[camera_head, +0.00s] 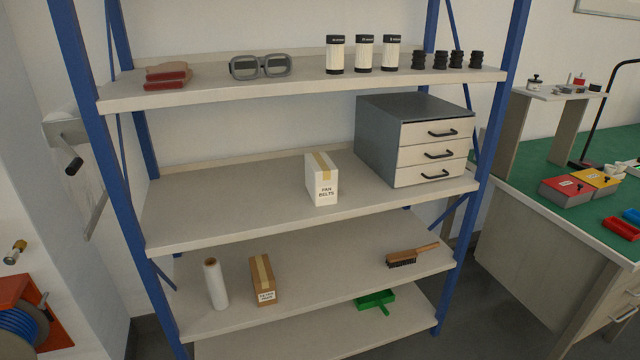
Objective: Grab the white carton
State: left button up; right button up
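The white carton (322,180) stands upright on the middle shelf (220,213) of a blue-posted rack. It has a tan tape strip over the top and a label reading "FAN BELTS". It stands close to the front edge of the shelf, left of a grey drawer unit, with a gap between them. Neither of my grippers shows in the head view.
The grey drawer unit (378,135) stands right of the carton. The shelf left of the carton is bare. The upper shelf (215,92) holds goggles (260,67) and several canisters. A brown carton (263,280), white roll (215,284) and brush (412,255) sit below. A green-topped bench (540,150) stands right.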

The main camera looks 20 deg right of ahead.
aim_at(321, 173)
jog(key=z, duration=0.4)
jog(key=i+l+z, duration=0.1)
jog(key=z, duration=0.3)
jog(key=i+z, duration=0.45)
jog(key=z, duration=0.3)
